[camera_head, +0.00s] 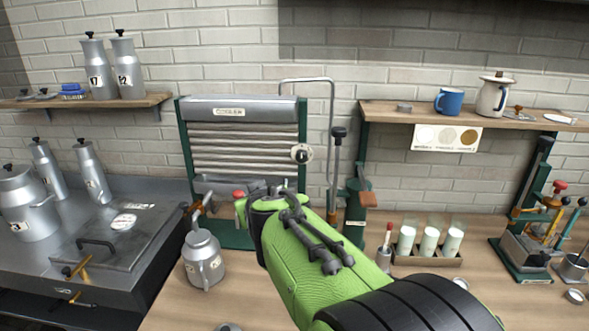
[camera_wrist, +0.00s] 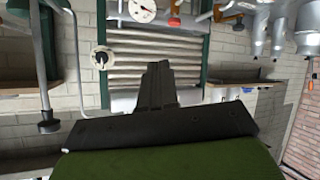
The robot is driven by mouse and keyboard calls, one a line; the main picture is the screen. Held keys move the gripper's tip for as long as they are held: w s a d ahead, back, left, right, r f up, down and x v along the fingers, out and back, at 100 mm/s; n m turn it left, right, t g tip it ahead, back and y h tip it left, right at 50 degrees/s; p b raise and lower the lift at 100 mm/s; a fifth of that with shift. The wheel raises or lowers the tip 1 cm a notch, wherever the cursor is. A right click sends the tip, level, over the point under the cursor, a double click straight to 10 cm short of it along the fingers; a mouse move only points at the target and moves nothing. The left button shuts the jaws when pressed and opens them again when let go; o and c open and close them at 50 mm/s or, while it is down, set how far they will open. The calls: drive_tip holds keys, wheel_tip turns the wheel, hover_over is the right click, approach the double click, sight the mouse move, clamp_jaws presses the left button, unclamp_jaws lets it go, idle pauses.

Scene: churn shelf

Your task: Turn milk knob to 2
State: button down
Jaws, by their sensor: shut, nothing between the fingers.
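The cooler (camera_head: 243,140) is a green-framed unit with horizontal metal slats, standing against the brick wall. A round white dial with a dark knob (camera_head: 301,153) sits on its right post. I cannot read its marks or setting, nor tell whether it is the milk knob. The wrist view appears upside down, and there the dial (camera_wrist: 101,58) is left of my gripper. My gripper (camera_wrist: 158,70) is shut and empty, in front of the slats and apart from the dial.
A grey jug (camera_head: 203,260) stands on the counter left of my arm. A bent metal pipe (camera_head: 331,130) rises right of the dial, beside a dark-knobbed lever (camera_head: 338,133). A rack with white-filled glasses (camera_head: 430,243) stands to the right.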

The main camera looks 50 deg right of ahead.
drive_tip(key=w+d+f+h+b, duration=0.3)
drive_tip(key=d, duration=0.6)
drive_tip(key=h+b, duration=0.3)
drive_tip(key=h, duration=0.1)
approach(302, 156)
wheel_tip(302, 156, down, 4)
drive_tip(key=s+d, duration=0.1)
drive_tip(key=d, duration=0.1)
drive_tip(key=w+d+r+p, duration=0.1)
drive_tip(key=w+d+p, duration=0.2)
drive_tip(key=d, duration=0.2)
drive_tip(key=shift+w+d+m+t+h+p, duration=0.2)
drive_tip(key=shift+w+m+t+h+p, duration=0.1)
drive_tip(key=shift+t+h+p, duration=0.1)
